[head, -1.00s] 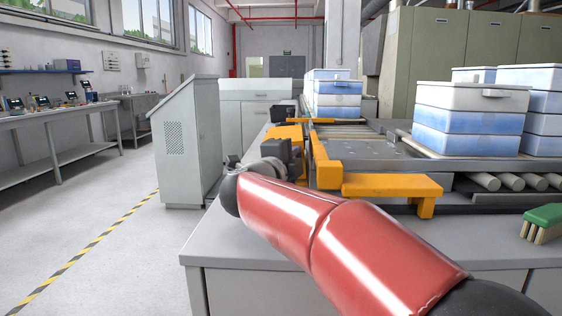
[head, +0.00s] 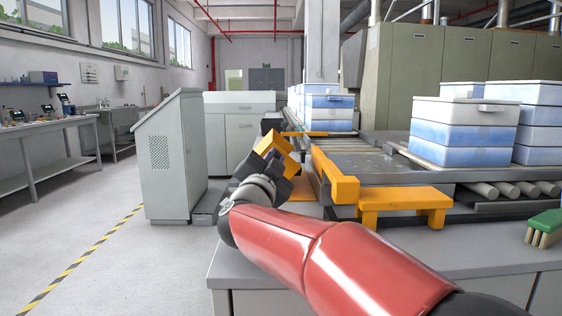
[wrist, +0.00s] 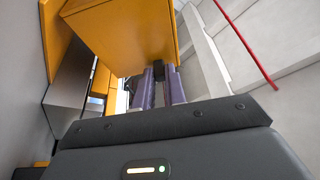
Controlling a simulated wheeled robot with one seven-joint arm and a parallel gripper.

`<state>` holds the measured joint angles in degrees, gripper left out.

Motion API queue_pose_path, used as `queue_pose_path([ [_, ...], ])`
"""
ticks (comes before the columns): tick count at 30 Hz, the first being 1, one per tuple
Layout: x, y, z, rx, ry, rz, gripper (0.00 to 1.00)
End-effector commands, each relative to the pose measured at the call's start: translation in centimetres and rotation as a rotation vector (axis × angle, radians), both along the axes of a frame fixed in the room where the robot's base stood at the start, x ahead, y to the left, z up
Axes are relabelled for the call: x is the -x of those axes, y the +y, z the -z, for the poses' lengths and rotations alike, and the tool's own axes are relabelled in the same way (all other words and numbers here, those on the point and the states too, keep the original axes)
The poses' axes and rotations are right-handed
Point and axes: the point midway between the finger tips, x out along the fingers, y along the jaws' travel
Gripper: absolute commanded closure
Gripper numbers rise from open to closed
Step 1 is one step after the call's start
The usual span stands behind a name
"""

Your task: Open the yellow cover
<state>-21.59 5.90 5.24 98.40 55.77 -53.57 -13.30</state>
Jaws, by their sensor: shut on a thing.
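The yellow cover (head: 270,148) is tilted up at the near left end of the conveyor line, left of the yellow guard rail. My gripper (head: 288,168) is at the cover, dark and partly hidden behind my wrist in the head view. In the wrist view the cover (wrist: 125,38) is a large yellow box shape ahead of the fingers. The purple-grey fingers of my gripper (wrist: 158,88) are close together, shut at the cover's lower edge. The exact grip point is mostly hidden.
A yellow rail (head: 333,175) and a low yellow bracket (head: 405,198) stand right of my arm. White-blue boxes (head: 465,130) are stacked on the line. A green brush (head: 546,222) lies at right. A grey cabinet (head: 172,160) stands left; the floor beyond it is clear.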

Motion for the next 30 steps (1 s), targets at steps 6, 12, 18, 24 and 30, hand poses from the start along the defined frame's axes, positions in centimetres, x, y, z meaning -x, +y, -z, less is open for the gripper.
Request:
queue_pose_path([
  [6,-0.03,0.59,0.12,0.048,0.004,-0.002,1.0],
  [12,-0.03,0.68,0.12,0.058,0.004,-0.002,1.0],
  [18,-0.03,0.67,0.14,0.058,0.004,-0.002,1.0],
  [24,-0.04,0.65,0.11,0.057,0.004,-0.001,0.69],
  [30,-0.04,0.59,0.06,0.057,0.003,0.0,0.65],
])
